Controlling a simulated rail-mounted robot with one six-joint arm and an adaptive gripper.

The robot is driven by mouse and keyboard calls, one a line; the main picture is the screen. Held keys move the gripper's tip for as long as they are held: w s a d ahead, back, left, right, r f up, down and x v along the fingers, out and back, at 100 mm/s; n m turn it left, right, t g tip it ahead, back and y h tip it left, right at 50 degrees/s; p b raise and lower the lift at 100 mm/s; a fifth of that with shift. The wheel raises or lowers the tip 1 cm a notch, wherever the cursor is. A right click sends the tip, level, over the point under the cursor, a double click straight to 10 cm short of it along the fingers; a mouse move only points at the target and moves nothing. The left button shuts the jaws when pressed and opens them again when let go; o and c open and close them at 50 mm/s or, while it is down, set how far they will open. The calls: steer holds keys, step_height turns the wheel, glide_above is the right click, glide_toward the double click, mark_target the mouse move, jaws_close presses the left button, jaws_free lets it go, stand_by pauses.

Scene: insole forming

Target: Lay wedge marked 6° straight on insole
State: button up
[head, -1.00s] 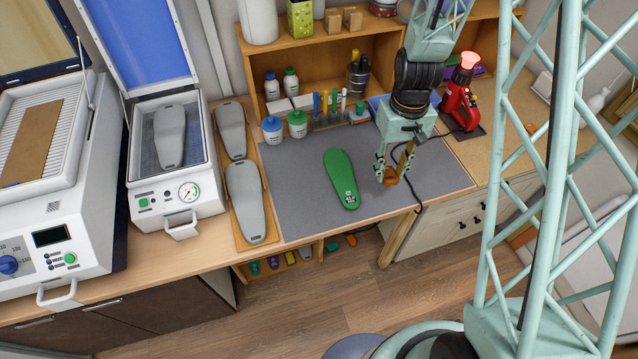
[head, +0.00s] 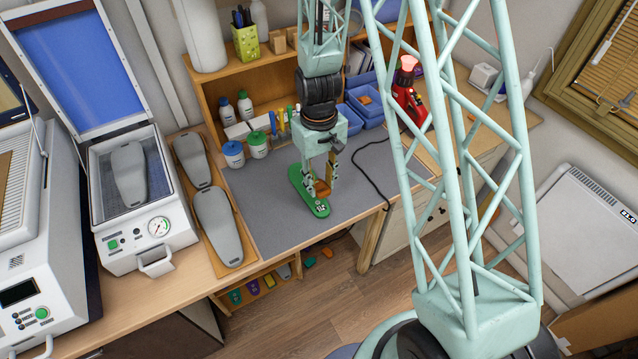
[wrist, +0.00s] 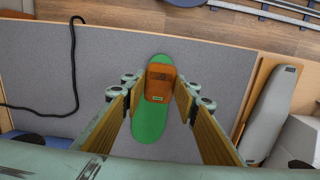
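The green insole (head: 299,174) lies on the grey mat, its labelled end toward the front edge; it also shows in the wrist view (wrist: 150,123). My gripper (head: 321,187) points down over the insole. Its fingers (wrist: 160,84) are closed on the sides of an orange wedge (wrist: 159,86), which also shows in the head view (head: 323,188). The wedge is over the labelled end of the insole, roughly in line with it. A small label on the wedge is too small to read. I cannot tell whether the wedge touches the insole.
The grey mat (head: 262,217) is clear around the insole. Bottles (head: 233,154) stand behind it and blue bins (head: 366,112) to the back right. Grey forms (head: 218,226) lie on a board at the left. A black cable (head: 371,181) runs over the mat's right side.

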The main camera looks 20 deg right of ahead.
steer(key=shift+f, duration=0.15)
stand_by(0.4)
steer(key=b, duration=0.3)
glide_above(320, 207)
steer(key=shift+f, duration=3)
steer(key=shift+f+b, duration=0.7)
steer(key=shift+f, duration=0.25)
steer(key=shift+f+b, duration=0.65)
steer(key=shift+c, duration=0.2)
steer(key=o, duration=0.6)
steer(key=shift+c, duration=0.2)
steer(key=shift+o, duration=0.7)
steer(key=shift+r, duration=0.25)
steer(key=shift+w+r, duration=0.15)
steer(key=shift+r, duration=2.75)
steer(key=shift+w+r, duration=0.15)
steer(key=shift+r, duration=2.7)
